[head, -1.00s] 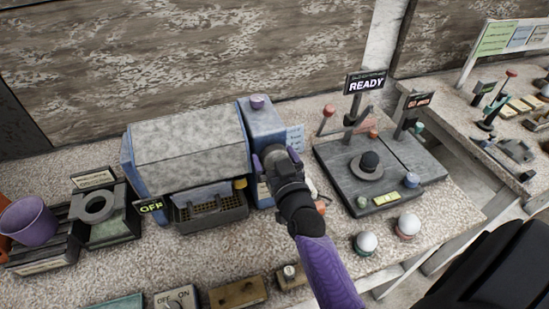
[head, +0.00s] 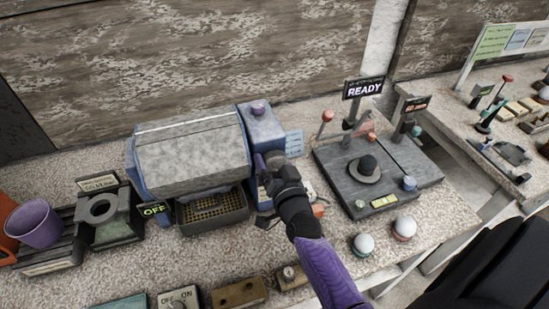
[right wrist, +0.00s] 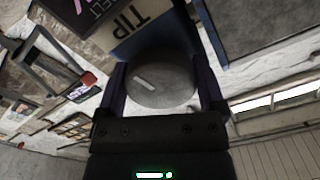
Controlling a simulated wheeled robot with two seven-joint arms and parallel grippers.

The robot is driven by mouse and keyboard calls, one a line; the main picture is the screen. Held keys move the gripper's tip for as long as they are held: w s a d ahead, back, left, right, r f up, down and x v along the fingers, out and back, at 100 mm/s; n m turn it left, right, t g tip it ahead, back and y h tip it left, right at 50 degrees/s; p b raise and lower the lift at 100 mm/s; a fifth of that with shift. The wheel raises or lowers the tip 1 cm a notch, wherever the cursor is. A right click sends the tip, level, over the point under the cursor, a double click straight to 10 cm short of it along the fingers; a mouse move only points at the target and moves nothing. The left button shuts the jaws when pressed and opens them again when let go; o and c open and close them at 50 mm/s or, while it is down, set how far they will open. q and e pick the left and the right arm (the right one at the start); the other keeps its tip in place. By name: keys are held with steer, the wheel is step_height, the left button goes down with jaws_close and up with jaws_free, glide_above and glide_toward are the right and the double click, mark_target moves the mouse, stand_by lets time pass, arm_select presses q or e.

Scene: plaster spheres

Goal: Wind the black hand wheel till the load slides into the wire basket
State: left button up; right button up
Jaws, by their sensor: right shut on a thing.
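My right gripper (head: 270,165) is at the front of the blue machine's right-hand housing (head: 262,127). In the right wrist view its fingers close on both sides of a round grey wheel (right wrist: 160,88) with a pale mark, beside a label reading TIP; I take this as the hand wheel, though it looks grey rather than black. The wheel is hidden by my gripper in the head view. The large grey tipping body (head: 190,155) leans forward over the wire basket (head: 212,208), whose visible inside looks empty. I cannot make out the load. My left gripper is not in view.
An OFF sign (head: 155,209) stands left of the basket. A purple cup (head: 35,224) is at the far left.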

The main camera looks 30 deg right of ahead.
steer(key=o, duration=0.8)
steer(key=shift+o, duration=0.8)
steer(key=v, duration=1)
steer(key=shift+p, duration=0.3)
steer(key=shift+w, duration=0.1)
